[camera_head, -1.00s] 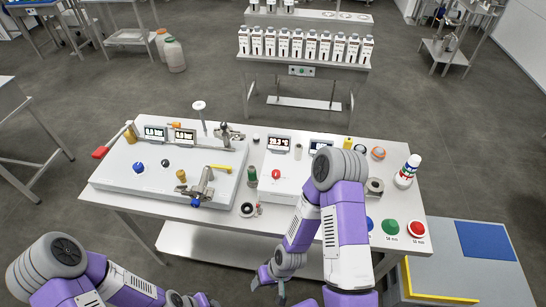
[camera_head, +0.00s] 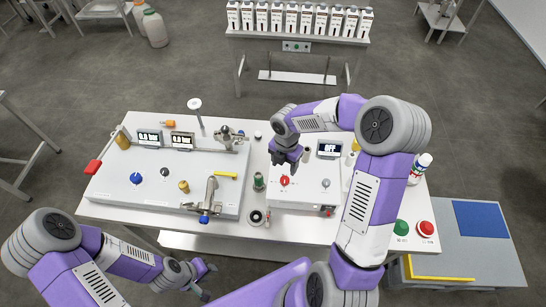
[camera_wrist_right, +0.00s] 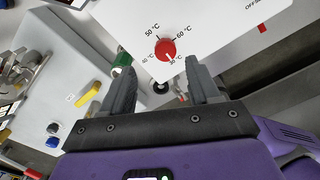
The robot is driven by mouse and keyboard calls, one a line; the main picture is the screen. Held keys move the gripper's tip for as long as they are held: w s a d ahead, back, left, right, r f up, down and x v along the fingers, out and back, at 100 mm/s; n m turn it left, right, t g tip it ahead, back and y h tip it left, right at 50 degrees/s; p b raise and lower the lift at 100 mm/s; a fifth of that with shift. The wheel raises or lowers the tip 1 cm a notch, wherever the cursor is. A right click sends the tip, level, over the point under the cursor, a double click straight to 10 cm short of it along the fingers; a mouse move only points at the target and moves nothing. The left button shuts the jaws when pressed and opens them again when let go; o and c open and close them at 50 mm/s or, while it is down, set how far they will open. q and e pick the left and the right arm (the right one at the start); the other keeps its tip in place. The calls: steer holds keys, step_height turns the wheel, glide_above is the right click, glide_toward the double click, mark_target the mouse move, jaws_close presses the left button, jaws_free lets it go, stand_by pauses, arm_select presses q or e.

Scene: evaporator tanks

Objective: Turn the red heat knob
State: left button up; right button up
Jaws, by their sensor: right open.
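The red heat knob (camera_head: 284,181) sits on the white control box (camera_head: 305,195) on the table. In the right wrist view the knob (camera_wrist_right: 166,50) is ringed by temperature marks from 40 to 60 °C and more. My right gripper (camera_head: 286,160) is over the box, just behind the knob in the head view. In the right wrist view its two fingers (camera_wrist_right: 158,78) are apart with nothing between them, and the knob shows beyond their tips, untouched as far as I can tell. My left gripper (camera_head: 208,280) is low in front of the table, its fingers apart and empty.
The larger tank unit (camera_head: 165,185) with valves fills the table's left. Green (camera_head: 401,228) and red (camera_head: 425,229) buttons lie at right.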

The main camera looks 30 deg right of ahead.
mark_target(285, 179)
steer(key=s+f, duration=0.1)
steer(key=f, duration=0.2)
steer(key=shift+s, duration=0.35)
steer(key=f, duration=0.1)
steer(key=w+f, duration=0.1)
steer(key=f, duration=0.1)
steer(key=shift+f, duration=0.2)
arm_select(q)
steer(key=shift+s+r, duration=0.15)
steer(key=shift+s, duration=0.4)
arm_select(e)
steer(key=shift+s+f, duration=0.2)
steer(key=shift+s, duration=0.05)
arm_select(q)
steer(key=shift+w, duration=0.1)
arm_select(e)
steer(key=shift+w, duration=0.15)
steer(key=shift+c, duration=0.8)
steer(key=c, duration=0.9)
